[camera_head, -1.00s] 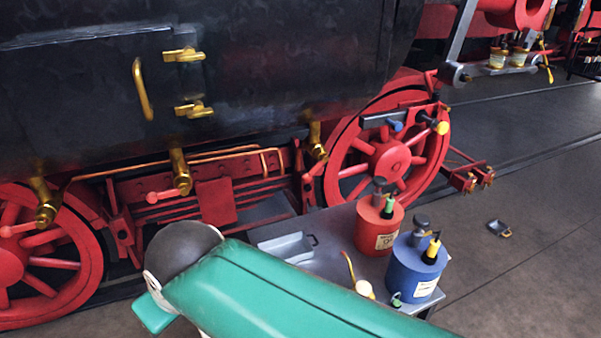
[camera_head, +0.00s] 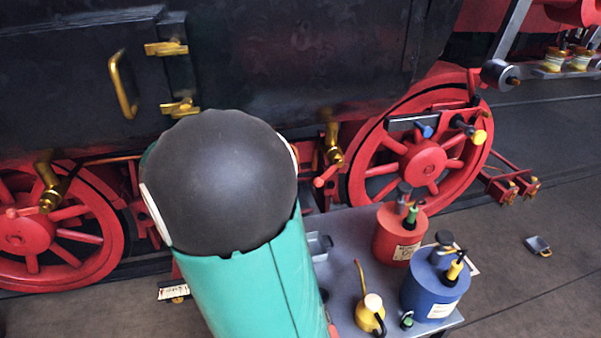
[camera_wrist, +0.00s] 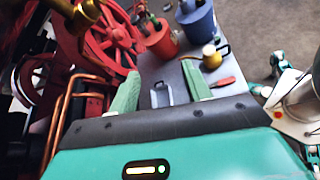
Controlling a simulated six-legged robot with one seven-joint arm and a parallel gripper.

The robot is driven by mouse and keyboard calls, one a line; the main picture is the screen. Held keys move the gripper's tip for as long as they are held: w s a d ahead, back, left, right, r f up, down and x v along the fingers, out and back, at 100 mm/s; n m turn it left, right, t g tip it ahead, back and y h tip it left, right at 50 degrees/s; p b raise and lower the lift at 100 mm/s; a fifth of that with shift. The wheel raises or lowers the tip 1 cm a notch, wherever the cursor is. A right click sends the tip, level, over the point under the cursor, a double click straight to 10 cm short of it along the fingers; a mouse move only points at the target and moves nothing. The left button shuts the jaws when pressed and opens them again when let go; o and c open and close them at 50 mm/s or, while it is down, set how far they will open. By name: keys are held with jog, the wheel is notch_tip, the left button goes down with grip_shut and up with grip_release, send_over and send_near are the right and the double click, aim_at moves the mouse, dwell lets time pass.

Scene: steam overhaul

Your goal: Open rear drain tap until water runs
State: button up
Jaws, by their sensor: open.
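Brass drain taps hang under the black tank. The left tap (camera_head: 47,187) is above the left red wheel, with a small red handle. The right tap (camera_head: 332,150) also has a red handle, pointing down-left. My arm hides the place between them. I cannot tell which tap is the rear one. No running water shows. My gripper (camera_wrist: 160,85) is open and empty in the wrist view, its green fingers apart over the bench. Brass fittings (camera_wrist: 88,8) show beyond it at upper left. In the head view my arm hides the gripper.
The grey bench (camera_head: 345,240) bears a red can (camera_head: 398,235), a blue can (camera_head: 435,280), a small yellow oiler (camera_head: 370,315) and a grey tray (camera_head: 319,246). Copper pipes (camera_wrist: 62,105) run left of my gripper. Open floor lies at right.

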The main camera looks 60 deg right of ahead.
aim_at(328, 173)
jog(key=w+d+f+n+g+h, duration=0.25)
jog(key=d+n+h, duration=0.2)
jog(key=d, duration=0.45)
jog(key=shift+g, duration=0.25)
jog(key=x, duration=1.4)
jog(key=shift+s+a+r, duration=0.1)
jog(key=shift+s, duration=0.05)
jog(key=shift+c, duration=0.4)
grip_shut()
